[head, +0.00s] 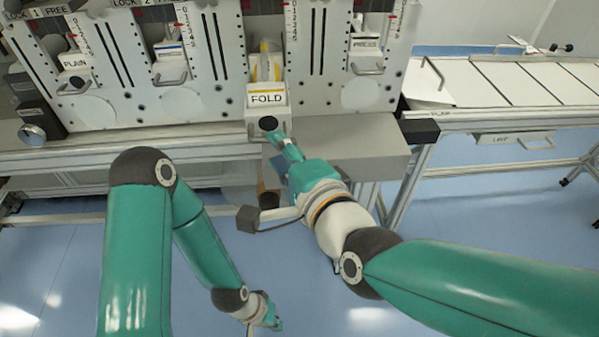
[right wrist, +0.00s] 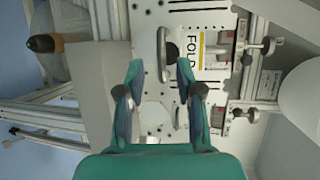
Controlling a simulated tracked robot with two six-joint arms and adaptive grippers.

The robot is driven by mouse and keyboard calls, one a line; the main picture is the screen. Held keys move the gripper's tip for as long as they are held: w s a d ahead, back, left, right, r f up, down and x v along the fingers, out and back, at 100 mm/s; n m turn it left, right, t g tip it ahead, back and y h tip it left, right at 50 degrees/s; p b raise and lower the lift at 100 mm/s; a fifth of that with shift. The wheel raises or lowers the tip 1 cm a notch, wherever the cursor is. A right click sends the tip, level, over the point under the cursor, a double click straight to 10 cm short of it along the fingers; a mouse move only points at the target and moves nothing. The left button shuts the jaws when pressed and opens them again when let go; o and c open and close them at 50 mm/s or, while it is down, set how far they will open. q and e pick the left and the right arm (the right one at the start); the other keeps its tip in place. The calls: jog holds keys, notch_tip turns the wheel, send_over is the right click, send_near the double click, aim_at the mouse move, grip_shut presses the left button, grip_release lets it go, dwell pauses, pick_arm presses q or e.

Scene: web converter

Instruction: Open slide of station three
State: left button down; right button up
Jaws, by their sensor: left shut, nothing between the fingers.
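The white slide front labelled FOLD (head: 267,99) sits in the middle of the machine, under a yellow guide. A round black knob (head: 268,123) is on its lower front. My right gripper (head: 284,145) is just below the knob. In the right wrist view the FOLD label (right wrist: 191,52) lies to the right of my right gripper (right wrist: 157,72). Its fingers are apart, with nothing visibly gripped. A grey bar handle (right wrist: 162,52) shows beyond the gap between the fingertips; contact cannot be told. My left gripper (head: 275,322) hangs low over the floor, shut and empty.
A grey box (head: 350,140) juts out below the FOLD front. A side table (head: 510,80) is at right. Blue floor in front is open.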

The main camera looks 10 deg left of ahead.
jog(key=v, duration=0.7)
jog(key=shift+d+f, duration=0.1)
